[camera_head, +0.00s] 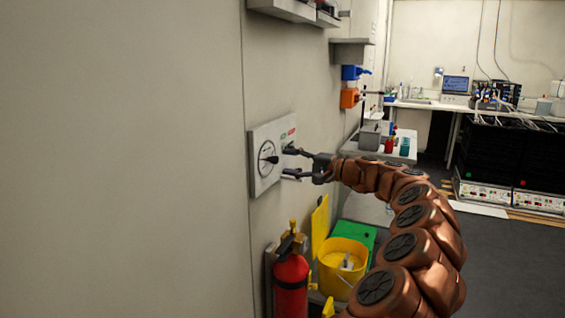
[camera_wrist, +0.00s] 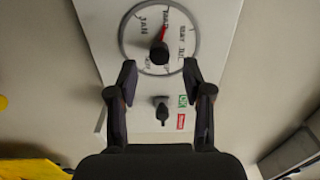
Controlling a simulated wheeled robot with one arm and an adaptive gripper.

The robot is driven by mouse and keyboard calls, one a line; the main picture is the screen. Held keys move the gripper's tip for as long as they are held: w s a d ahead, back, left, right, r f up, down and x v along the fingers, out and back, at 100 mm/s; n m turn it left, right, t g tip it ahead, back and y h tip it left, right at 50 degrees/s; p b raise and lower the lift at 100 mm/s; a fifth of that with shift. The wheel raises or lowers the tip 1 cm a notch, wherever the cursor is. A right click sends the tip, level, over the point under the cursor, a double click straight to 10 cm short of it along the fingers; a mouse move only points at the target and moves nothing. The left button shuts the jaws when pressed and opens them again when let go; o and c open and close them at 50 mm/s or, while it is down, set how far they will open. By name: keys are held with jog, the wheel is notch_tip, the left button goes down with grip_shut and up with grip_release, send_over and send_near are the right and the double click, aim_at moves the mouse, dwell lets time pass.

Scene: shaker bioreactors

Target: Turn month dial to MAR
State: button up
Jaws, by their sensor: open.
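A light wall panel carries a round month dial, seen in the head view (camera_head: 267,158) and in the wrist view (camera_wrist: 158,40). The dial has a white face, a dark ring, month labels and a dark central knob (camera_wrist: 159,54) with a red pointer (camera_wrist: 163,34). The pointer aims up and slightly right, near the small label at the top, which I read as MAR but not with certainty. My gripper (camera_head: 291,163) is open in front of the panel. Contact cannot be told.
A small black switch (camera_wrist: 161,108) with green and red labels sits on the panel, between the fingers in the wrist view. Below the panel are a red fire extinguisher (camera_head: 290,283) and a yellow bucket (camera_head: 343,262).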

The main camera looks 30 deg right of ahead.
jog(key=v, duration=0.8)
jog(key=shift+s+d, duration=0.25)
jog(key=shift+f, duration=0.1)
